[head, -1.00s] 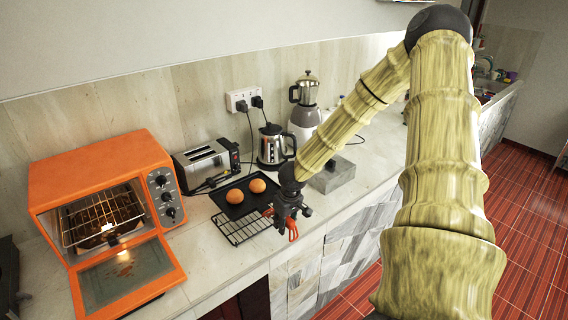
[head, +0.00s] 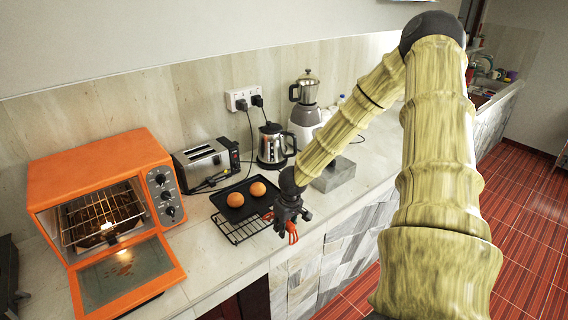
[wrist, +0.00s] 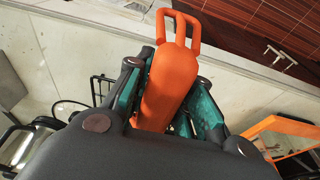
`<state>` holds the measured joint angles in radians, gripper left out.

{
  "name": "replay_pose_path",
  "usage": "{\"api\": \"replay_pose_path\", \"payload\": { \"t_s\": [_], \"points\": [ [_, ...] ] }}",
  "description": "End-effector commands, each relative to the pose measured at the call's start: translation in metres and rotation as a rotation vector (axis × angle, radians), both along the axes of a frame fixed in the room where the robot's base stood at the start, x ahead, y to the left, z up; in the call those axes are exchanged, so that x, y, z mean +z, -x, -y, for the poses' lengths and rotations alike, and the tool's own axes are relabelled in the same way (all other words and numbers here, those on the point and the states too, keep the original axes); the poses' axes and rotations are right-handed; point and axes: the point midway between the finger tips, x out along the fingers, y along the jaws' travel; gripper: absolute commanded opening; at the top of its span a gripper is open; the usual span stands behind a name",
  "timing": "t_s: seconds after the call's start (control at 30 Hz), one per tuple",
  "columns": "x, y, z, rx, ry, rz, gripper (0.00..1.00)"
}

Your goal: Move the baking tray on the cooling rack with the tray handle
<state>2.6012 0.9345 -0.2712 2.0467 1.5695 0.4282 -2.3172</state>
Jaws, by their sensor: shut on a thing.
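The dark baking tray (head: 226,208) holds two round buns, one on the left (head: 235,199) and one on the right (head: 258,189). Its front part overlaps the back of the black wire cooling rack (head: 240,232), which lies near the counter's front edge. My gripper (head: 283,216) is at the tray's right front corner, above the rack's right end. It is shut on the orange tray handle (head: 292,233), which shows clearly between the teal finger pads in the wrist view (wrist: 168,88). The handle's far end, at the tray, is hidden, so its contact with the rim cannot be made out.
An orange oven (head: 100,175) stands open at left, its door (head: 128,272) down over the counter. A toaster (head: 205,160), kettle (head: 272,148) and blender (head: 305,110) stand behind. Counter between oven and rack is clear.

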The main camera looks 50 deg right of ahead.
Motion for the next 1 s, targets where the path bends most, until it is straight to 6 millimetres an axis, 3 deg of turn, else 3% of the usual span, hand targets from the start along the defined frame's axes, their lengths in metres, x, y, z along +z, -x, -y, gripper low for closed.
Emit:
{"api": "replay_pose_path", "payload": {
  "t_s": [1.0],
  "points": [
    [-0.023, -0.001, 0.000, 0.000, -0.001, 0.001, 0.00]
  ]
}}
